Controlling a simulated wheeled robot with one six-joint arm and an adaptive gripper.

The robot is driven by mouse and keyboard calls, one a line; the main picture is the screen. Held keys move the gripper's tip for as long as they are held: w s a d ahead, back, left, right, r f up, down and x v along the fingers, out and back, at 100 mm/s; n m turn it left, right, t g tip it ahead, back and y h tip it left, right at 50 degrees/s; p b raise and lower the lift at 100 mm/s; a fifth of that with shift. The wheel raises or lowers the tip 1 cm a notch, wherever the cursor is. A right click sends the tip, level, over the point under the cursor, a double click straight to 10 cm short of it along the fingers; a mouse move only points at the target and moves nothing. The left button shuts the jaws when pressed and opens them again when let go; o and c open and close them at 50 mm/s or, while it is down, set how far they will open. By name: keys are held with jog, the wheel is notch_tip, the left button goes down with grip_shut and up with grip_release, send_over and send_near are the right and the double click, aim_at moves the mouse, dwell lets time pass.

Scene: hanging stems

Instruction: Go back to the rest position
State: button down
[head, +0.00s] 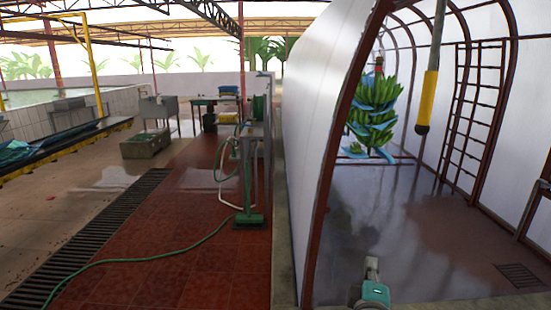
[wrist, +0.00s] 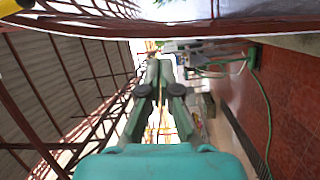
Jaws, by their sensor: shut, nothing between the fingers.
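My gripper (wrist: 160,66) shows in the wrist view, its two dark green fingers reaching away from the teal body. The fingertips are together, with nothing held between them. In the head view, a teal and grey part of my arm shows low at the bottom edge, right of centre; the fingers cannot be made out there. A hanging stem of green bananas (head: 373,115) with blue sheets is well beyond my arm, inside the arched bay.
A yellow and black hanging post (head: 427,100) is right of the bananas. A white wall (head: 315,110) with a red-brown arched frame borders the bay on the left. A green hose (head: 150,258) crosses the red tiles. The wet bay floor (head: 410,235) is mostly clear.

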jog(key=s+a+f+m+g+y, duration=0.1)
jog(key=s+a+f+m+y, duration=0.1)
jog(key=s+f, duration=0.85)
jog(key=s+a+f+m+y, duration=0.1)
jog(key=s+f+m+y, duration=0.1)
jog(key=s+f, duration=0.85)
jog(key=s+r+m+g, duration=0.1)
jog(key=s+m, duration=0.3)
jog(key=s, duration=1)
jog(key=s+a+r+m+y, duration=0.1)
jog(key=s+m, duration=0.3)
jog(key=s, duration=1.1)
jog(key=shift+s+r+m+g, duration=0.2)
jog(key=shift+r+m+g, duration=0.2)
jog(key=shift+r, duration=0.5)
